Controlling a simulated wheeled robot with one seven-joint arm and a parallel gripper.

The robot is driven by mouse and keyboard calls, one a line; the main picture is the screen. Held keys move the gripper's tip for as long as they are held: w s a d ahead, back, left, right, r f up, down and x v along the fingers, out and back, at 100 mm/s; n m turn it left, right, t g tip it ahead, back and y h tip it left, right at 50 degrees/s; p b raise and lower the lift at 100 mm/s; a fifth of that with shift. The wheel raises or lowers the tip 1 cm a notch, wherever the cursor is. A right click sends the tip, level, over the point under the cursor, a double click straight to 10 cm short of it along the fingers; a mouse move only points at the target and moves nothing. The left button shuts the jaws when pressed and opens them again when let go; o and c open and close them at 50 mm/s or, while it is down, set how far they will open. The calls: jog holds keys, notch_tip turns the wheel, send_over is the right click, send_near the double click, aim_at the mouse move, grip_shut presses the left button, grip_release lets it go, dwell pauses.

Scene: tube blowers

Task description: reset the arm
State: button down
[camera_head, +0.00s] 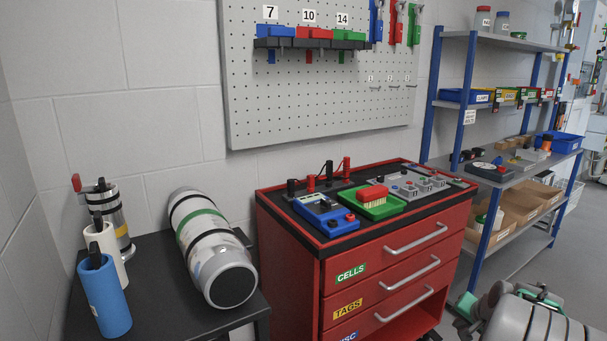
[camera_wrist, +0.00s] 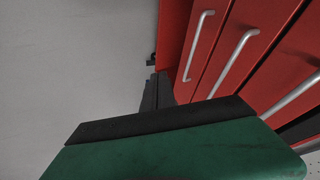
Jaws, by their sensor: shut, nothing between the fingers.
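My gripper (camera_wrist: 157,84) shows in the wrist view as dark fingers, close together with nothing between them, beyond a green and black body part. It is in free space beside the red drawer cabinet (camera_wrist: 232,50), whose front and handles fill the right of that view. In the head view, part of my grey and green arm shows at the lower right, in front of the shelf rack; the fingertips cannot be made out there.
The red cabinet (camera_head: 290,255) carries a blue device (camera_head: 325,214) and a green tray (camera_head: 388,209). A black table (camera_head: 160,290) at left holds a large cylinder (camera_head: 208,240) and several smaller ones. A blue-posted shelf rack (camera_head: 468,90) stands at right. Open floor shows at far right.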

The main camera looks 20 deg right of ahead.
jog(key=w+a+r+n+g+y+p, duration=0.1)
jog(key=a+r+n+p, duration=0.2)
jog(key=a+r+p, duration=0.65)
jog(key=w+a+r+n+g+y+p, duration=0.1)
jog(key=a+r+n+p, duration=0.35)
jog(key=a+r, duration=0.9)
jog(key=s+a+r+n+p, duration=0.2)
jog(key=s+a+p, duration=0.3)
jog(key=a, duration=0.4)
jog(key=s+a+r+n+g+p, duration=0.1)
jog(key=s+a+r+n+p, duration=0.2)
jog(key=a, duration=0.6)
jog(key=s+r+p, duration=0.2)
jog(key=s, duration=0.1)
jog(key=shift+s+a, duration=0.15)
jog(key=shift+a, duration=0.1)
